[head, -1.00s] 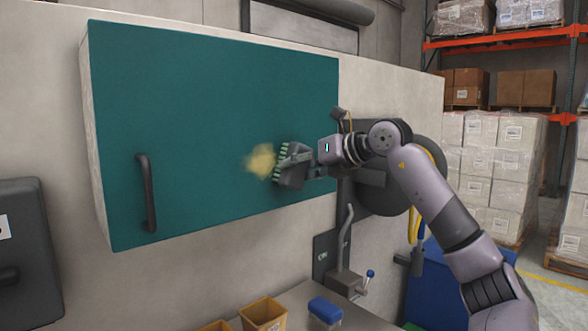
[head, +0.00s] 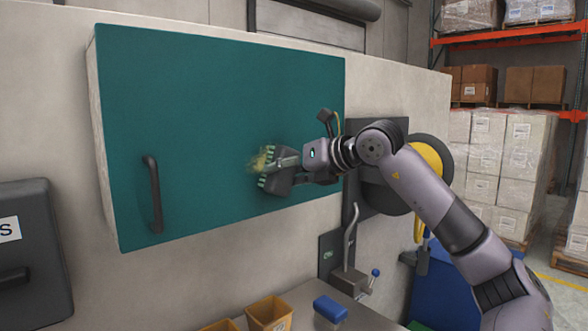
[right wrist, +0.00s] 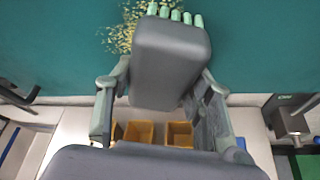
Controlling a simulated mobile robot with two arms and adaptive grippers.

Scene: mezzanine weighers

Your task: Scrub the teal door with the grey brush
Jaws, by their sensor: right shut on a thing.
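The teal door (head: 215,110) fronts a pale cabinet, with a dark vertical handle (head: 153,195) at its left side. A yellowish stain (head: 257,161) lies on the door's right half and looks speckled in the right wrist view (right wrist: 121,38). My right gripper (head: 292,165) is shut on the grey brush (right wrist: 170,65). The brush has pale green bristles (right wrist: 176,15) that point at the door, at the edge of the stain. Whether they touch the door is hard to tell. The brush and gripper hide part of the stain. My left gripper is out of view.
Yellow bins (head: 269,313) and a blue-topped container (head: 330,309) sit on the counter below the door. A lever fixture (head: 349,270) and a round black hose reel (head: 425,175) are at the right. A dark box (head: 32,250) is at the left.

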